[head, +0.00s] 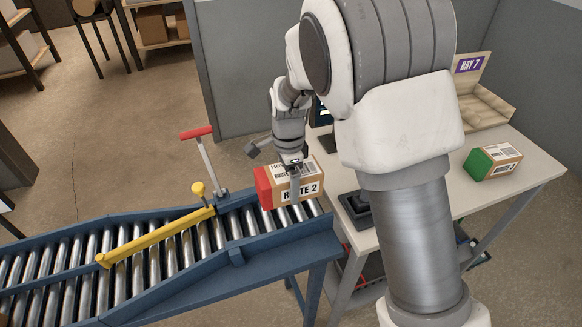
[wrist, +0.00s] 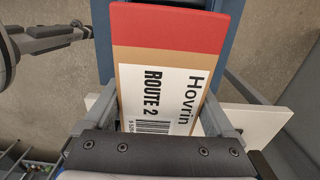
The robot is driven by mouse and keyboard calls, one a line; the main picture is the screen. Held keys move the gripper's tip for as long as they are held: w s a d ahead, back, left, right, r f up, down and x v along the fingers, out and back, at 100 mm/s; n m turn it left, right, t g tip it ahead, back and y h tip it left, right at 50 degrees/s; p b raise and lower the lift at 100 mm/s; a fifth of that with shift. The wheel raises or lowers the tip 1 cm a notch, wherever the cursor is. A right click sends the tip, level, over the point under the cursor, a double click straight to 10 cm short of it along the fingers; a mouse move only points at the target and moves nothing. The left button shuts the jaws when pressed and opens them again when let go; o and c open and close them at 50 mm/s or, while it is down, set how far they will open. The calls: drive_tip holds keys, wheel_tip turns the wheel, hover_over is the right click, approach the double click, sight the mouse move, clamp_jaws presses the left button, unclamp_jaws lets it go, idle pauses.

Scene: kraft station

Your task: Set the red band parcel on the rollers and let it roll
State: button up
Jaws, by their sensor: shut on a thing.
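The red band parcel (head: 292,187) is a brown box with a red end and a white label reading ROUTE 2. My gripper (head: 291,175) is shut on it from above. In the wrist view the parcel (wrist: 165,55) sits between the two fingers (wrist: 170,115), its red end away from the wrist. The parcel is over the right end of the roller conveyor (head: 240,222). I cannot tell whether its underside touches the rollers.
A yellow bar (head: 160,237) lies across the rollers to the left, and a red-handled lever (head: 205,160) stands behind.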

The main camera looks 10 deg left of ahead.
drive_tip(key=shift+w, duration=0.45)
drive_tip(key=shift+d+f+b, duration=0.2)
drive_tip(key=shift+f+b, duration=2.65)
drive_tip(key=shift+f, duration=0.55)
drive_tip(key=o, duration=1.5)
drive_tip(key=shift+c, duration=0.2)
wheel_tip(320, 180, up, 18)
drive_tip(key=shift+d+f+p, duration=0.1)
drive_tip(key=shift+f+p, duration=0.05)
drive_tip(key=shift+p, duration=1.05)
drive_tip(key=s+d+r+n+t+p, duration=0.1)
drive_tip(key=s+d+r+n, duration=0.3)
drive_tip(key=s+d, duration=0.6)
drive_tip(key=s+d+r+n+t, duration=0.4)
drive_tip(key=s+d+n, duration=0.4)
drive_tip(key=s+d, duration=0.2)
drive_tip(key=shift+s+r+n+t+p, duration=0.2)
drive_tip(key=shift+s+n+t+p, duration=0.15)
drive_tip(key=shift+s, duration=0.2)
